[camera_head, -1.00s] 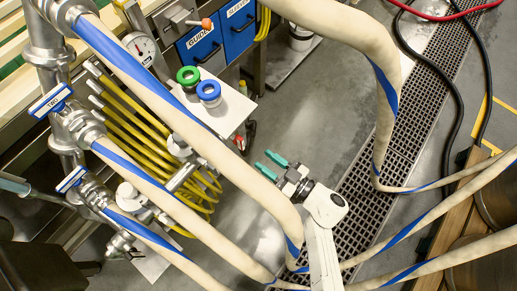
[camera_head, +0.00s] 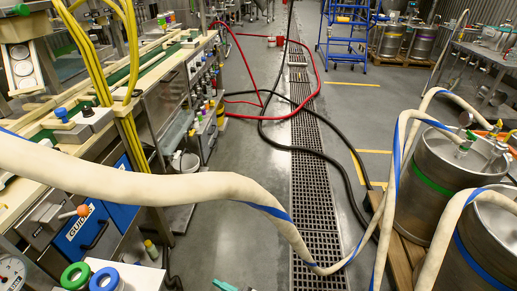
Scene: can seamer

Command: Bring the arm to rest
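Only a teal fingertip of my gripper (camera_head: 226,286) shows, at the bottom edge of the head view left of centre. The rest of the gripper and my arm are below the frame. I cannot see the gap between the fingers now, nor anything held. The visible tip is above the grey floor, to the left of the drain grate (camera_head: 312,190).
A thick cream hose (camera_head: 180,188) with blue stripes crosses the view above the fingertip. The seamer bench (camera_head: 130,75) runs along the left. Steel kegs (camera_head: 440,180) stand at right. Red (camera_head: 318,72) and black (camera_head: 345,170) hoses lie on the open floor.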

